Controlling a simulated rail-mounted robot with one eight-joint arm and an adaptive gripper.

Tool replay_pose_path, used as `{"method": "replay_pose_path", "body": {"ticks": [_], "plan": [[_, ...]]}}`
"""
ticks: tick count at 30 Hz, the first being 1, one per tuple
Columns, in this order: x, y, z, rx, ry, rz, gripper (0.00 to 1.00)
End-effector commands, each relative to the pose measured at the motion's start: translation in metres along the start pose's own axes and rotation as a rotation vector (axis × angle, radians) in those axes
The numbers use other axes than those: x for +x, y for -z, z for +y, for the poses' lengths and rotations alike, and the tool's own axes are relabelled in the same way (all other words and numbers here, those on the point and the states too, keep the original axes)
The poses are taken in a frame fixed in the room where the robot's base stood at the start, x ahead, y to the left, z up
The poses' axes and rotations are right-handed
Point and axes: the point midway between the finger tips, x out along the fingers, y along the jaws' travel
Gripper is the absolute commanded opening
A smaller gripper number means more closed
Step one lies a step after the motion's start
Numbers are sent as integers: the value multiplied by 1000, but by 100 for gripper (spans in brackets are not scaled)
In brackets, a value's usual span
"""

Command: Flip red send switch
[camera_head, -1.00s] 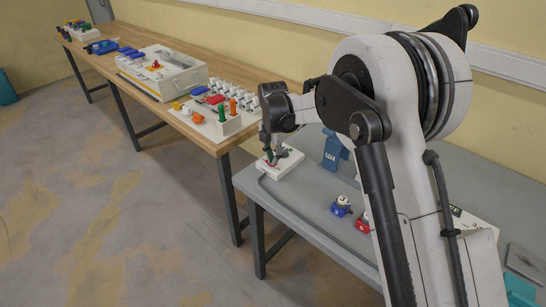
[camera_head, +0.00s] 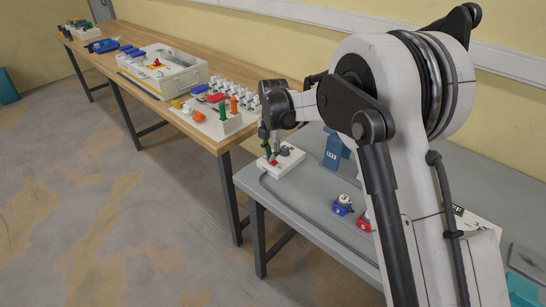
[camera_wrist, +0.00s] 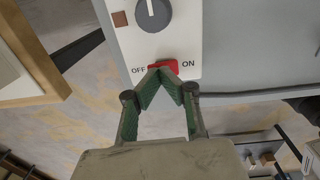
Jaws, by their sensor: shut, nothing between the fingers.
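The red switch (camera_wrist: 165,66) sits at the lower edge of a white box (camera_wrist: 185,35), between the printed words OFF on its left and ON on its right. My gripper (camera_wrist: 160,74) is shut and empty, its green-padded fingertips meeting right at the switch and covering part of it. I cannot tell whether they touch it or which side the switch is tipped to. In the head view my gripper (camera_head: 271,158) points down over the white box (camera_head: 290,165), with the red switch (camera_head: 272,163) partly hidden by the fingers.
A dark round knob (camera_wrist: 152,12) stands on the box above the switch. The grey table (camera_head: 310,205) also carries a blue device (camera_head: 333,150) and small blue (camera_head: 342,206) and red (camera_head: 364,220) pieces. A wooden table (camera_head: 165,100) with other boxes adjoins at the left.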

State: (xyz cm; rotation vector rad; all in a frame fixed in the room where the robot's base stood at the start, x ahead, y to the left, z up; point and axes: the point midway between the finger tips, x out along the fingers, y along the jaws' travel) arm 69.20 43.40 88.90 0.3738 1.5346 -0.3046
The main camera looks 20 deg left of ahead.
Motion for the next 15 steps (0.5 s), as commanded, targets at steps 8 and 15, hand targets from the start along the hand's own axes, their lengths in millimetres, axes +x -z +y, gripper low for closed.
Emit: {"method": "replay_pose_path", "body": {"ticks": [8, 15], "plan": [[0, 0, 1, 0, 0, 0, 0], [-16, -1, -1, 1, 0, 0, 0]]}}
